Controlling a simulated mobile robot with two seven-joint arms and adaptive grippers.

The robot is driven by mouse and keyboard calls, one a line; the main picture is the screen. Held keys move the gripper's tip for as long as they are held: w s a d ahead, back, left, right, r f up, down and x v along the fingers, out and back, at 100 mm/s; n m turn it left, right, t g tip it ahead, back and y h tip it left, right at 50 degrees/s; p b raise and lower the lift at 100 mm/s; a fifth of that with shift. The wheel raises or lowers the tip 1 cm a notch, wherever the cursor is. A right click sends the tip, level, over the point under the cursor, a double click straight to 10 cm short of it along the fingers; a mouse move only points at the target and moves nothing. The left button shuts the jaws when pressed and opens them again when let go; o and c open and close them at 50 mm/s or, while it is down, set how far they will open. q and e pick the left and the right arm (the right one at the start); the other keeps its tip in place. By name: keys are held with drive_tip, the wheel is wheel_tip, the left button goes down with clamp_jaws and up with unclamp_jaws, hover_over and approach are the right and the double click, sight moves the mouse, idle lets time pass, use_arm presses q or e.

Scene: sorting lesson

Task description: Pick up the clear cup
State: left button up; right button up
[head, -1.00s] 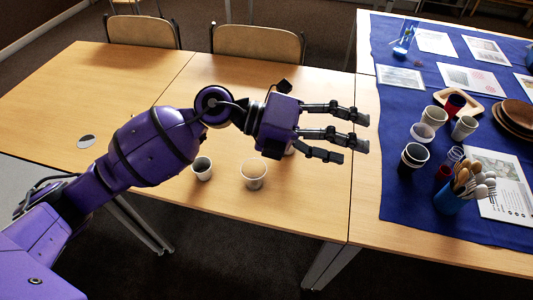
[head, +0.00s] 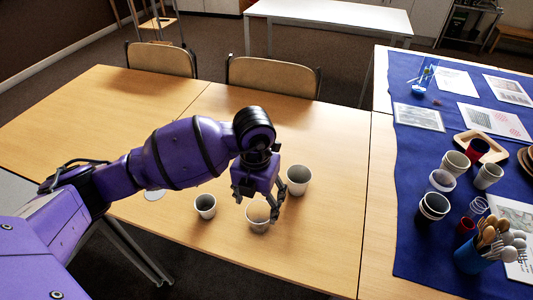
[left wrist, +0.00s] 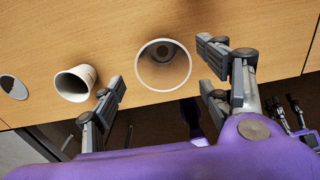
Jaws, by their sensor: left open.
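The clear cup (head: 258,217) stands upright on the wooden table, with the tan wood showing through it. In the left wrist view the clear cup (left wrist: 163,84) is seen from above, between the fingers. My left gripper (head: 257,196) is open and points down over this cup, fingers to either side. In the left wrist view its fingertips (left wrist: 160,72) are apart with nothing gripped. Whether any finger touches the cup I cannot tell. What look like my right gripper's fingers (left wrist: 290,113) show small at the lower right of the wrist view.
A white cup (head: 205,206) stands left of the clear cup, and another pale cup (head: 298,180) stands close behind to the right. The table's front edge is near. A blue cloth (head: 415,160) at right holds more cups and a cutlery holder (head: 468,260).

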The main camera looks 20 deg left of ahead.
use_arm(q)
drive_tip(key=shift+f, duration=1.4)
drive_tip(key=c, duration=0.8)
drive_tip(key=shift+r, duration=0.1)
